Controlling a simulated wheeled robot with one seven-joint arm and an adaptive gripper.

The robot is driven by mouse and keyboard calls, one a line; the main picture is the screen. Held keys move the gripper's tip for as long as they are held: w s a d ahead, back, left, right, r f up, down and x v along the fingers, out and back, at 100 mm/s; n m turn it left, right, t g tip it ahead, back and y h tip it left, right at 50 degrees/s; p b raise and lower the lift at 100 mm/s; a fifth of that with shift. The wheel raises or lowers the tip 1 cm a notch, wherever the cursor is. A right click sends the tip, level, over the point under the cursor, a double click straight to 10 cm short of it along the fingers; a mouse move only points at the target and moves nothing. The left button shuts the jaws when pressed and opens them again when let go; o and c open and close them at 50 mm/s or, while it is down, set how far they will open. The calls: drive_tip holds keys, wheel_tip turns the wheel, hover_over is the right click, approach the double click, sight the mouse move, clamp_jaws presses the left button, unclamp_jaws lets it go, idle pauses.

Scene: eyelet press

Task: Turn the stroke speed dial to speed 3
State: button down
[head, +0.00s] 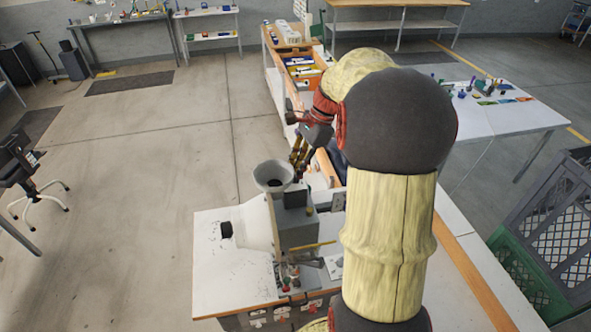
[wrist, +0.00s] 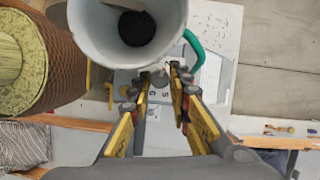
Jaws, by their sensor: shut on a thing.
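The eyelet press (head: 258,222) stands on a white-topped bench, with a grey funnel-shaped hopper (head: 272,176) on top. The stroke speed dial (wrist: 159,80) is a small grey round knob on a pale plate in the wrist view, just below the hopper mouth (wrist: 100,22). My gripper (wrist: 161,74) has its yellow and dark fingers on either side of the dial, shut on it. Dark figures are printed on the plate between the fingers. I cannot tell which one the dial points to. In the head view my gripper (head: 297,166) reaches down behind the hopper, and the dial is hidden.
The hopper is very close to my fingers. A green curved piece (wrist: 194,48) is to their right in the wrist view. The white bench top (head: 222,288) has small dark specks and small parts near the front. A green crate (head: 535,270) stands at right. Open floor lies left.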

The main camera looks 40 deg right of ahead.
drive_tip(key=m, duration=0.2)
drive_tip(key=m+t+h, duration=0.1)
drive_tip(key=m, duration=0.1)
drive_tip(key=shift+s+a+r+m+p, duration=0.1)
drive_tip(key=shift+s+m+p, duration=0.05)
drive_tip(key=shift+m+p, duration=0.15)
drive_tip(key=m+t+h+p, duration=0.1)
drive_tip(key=m, duration=0.3)
drive_tip(key=shift+a, duration=0.15)
drive_tip(key=shift+m, duration=0.3)
drive_tip(key=c, duration=1.7)
unclamp_jaws()
drive_tip(key=shift+o, duration=0.2)
drive_tip(key=shift+s+f, duration=0.1)
drive_tip(key=shift+f, duration=0.15)
drive_tip(key=v, duration=0.8)
drive_tip(key=shift+r, duration=0.2)
